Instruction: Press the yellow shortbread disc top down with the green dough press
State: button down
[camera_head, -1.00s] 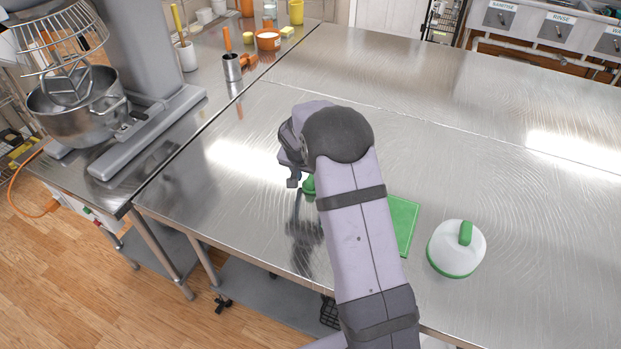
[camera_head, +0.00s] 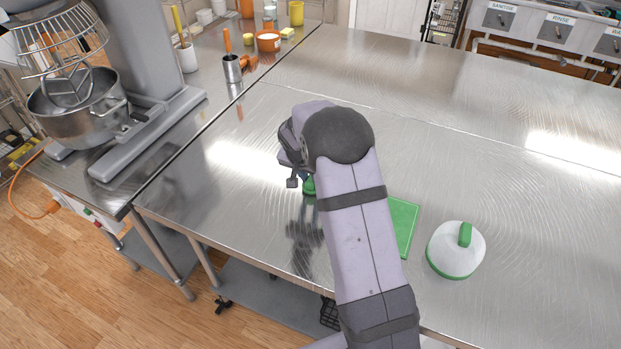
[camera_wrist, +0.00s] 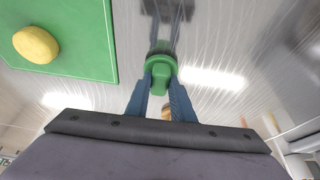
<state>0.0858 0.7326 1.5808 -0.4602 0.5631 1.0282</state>
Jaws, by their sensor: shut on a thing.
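The green dough press (camera_wrist: 162,70) is between the two blue fingers of my gripper (camera_wrist: 163,92), which is shut on it. In the head view only part of the press (camera_head: 309,187) shows beside my arm. I cannot tell whether it touches the table or hangs just above it. The yellow shortbread disc (camera_wrist: 36,45) lies on a green mat (camera_wrist: 88,45), at the upper left of the wrist view and apart from the press. In the head view the mat (camera_head: 404,224) shows right of my arm, which hides the disc.
A white dome-shaped item with a green handle and rim (camera_head: 456,252) stands right of the mat on the steel table (camera_head: 480,180). The table's far part is clear. A mixer (camera_head: 150,80) and several utensils stand on the left counter.

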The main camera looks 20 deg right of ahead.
jog(key=shift+r+p, duration=1.45)
jog(key=shift+r, duration=1.3)
jog(key=shift+s+d, duration=0.35)
jog(key=shift+d, duration=0.2)
jog(key=s+d+r+n+y+p, duration=0.1)
jog(key=s+d+r+n+y, duration=0.1)
jog(key=s+d+n, duration=0.4)
jog(key=s+d+r+n+y+p, duration=0.1)
jog(key=s+d+r+n+y, duration=0.2)
jog(key=s+d+n, duration=0.4)
jog(key=shift+s+r+n+y, duration=0.25)
jog(key=shift+s+n+y, duration=0.45)
jog(key=shift+n, duration=1.6)
jog(key=shift+f+b, duration=0.1)
jog(key=shift+b, duration=0.2)
notch_tip(320, 180, down, 5)
jog(key=b, duration=0.5)
jog(key=shift+f, duration=0.2)
